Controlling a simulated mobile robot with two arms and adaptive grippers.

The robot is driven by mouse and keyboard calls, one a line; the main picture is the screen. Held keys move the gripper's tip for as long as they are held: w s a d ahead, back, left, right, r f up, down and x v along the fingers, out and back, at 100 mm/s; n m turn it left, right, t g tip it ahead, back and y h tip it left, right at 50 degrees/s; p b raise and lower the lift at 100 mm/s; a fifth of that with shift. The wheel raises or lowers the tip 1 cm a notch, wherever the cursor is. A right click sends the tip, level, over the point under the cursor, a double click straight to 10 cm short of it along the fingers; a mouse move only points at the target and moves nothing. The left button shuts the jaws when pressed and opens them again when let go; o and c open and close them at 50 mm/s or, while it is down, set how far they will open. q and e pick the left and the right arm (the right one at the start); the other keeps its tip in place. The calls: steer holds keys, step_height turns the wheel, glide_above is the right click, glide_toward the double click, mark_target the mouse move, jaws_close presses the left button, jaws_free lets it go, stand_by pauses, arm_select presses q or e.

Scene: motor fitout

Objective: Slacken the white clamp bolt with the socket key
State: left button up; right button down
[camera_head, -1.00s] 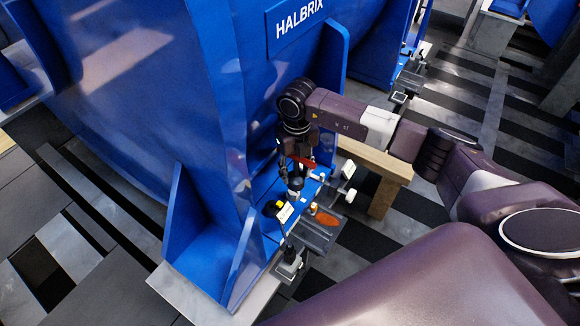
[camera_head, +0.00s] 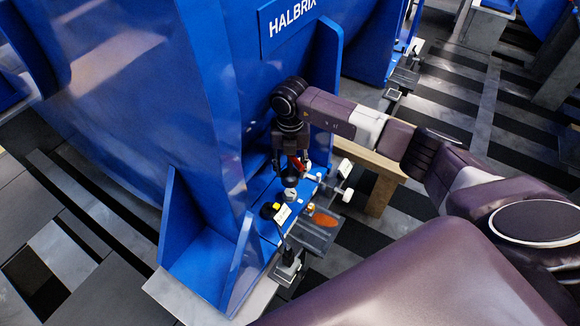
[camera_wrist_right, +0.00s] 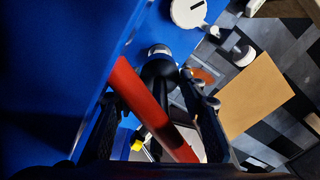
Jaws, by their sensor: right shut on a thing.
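My right gripper (camera_head: 292,172) is shut on the socket key, close above the blue motor foot. The key's red bar (camera_wrist_right: 150,108) runs slantwise between the two dark fingers in the right wrist view. Its dark body (camera_wrist_right: 157,70) ends in a silvery round part (camera_wrist_right: 159,51) against the blue surface. I cannot tell whether the key sits on a bolt, as its lower end is hidden or too small. White round parts stand right of the gripper, one slotted (camera_wrist_right: 188,11) and one smaller (camera_wrist_right: 243,54). I cannot tell which white part is the clamp bolt. My left gripper is not in view.
The large blue HALBRIX motor housing (camera_head: 150,110) walls in the left side. A yellow-and-black part (camera_head: 271,209) with a pale tag (camera_head: 283,214) is close by. A wooden block (camera_head: 381,190) stands to the right.

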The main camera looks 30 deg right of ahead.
steer(key=m, duration=0.4)
steer(key=shift+r+m+p, duration=0.1)
steer(key=shift+m+p, duration=0.2)
steer(key=shift+p, duration=0.05)
steer(key=m, duration=0.2)
steer(key=shift+m, duration=0.4)
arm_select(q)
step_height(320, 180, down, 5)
arm_select(e)
steer(key=m, duration=0.4)
steer(key=shift+f+m, duration=0.25)
steer(key=shift+m, duration=0.45)
step_height(320, 180, down, 4)
steer(key=shift+f+b, duration=0.1)
steer(key=shift+b, duration=1.15)
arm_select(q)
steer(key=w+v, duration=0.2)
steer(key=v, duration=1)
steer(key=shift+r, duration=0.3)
arm_select(e)
steer(key=shift+f, duration=0.5)
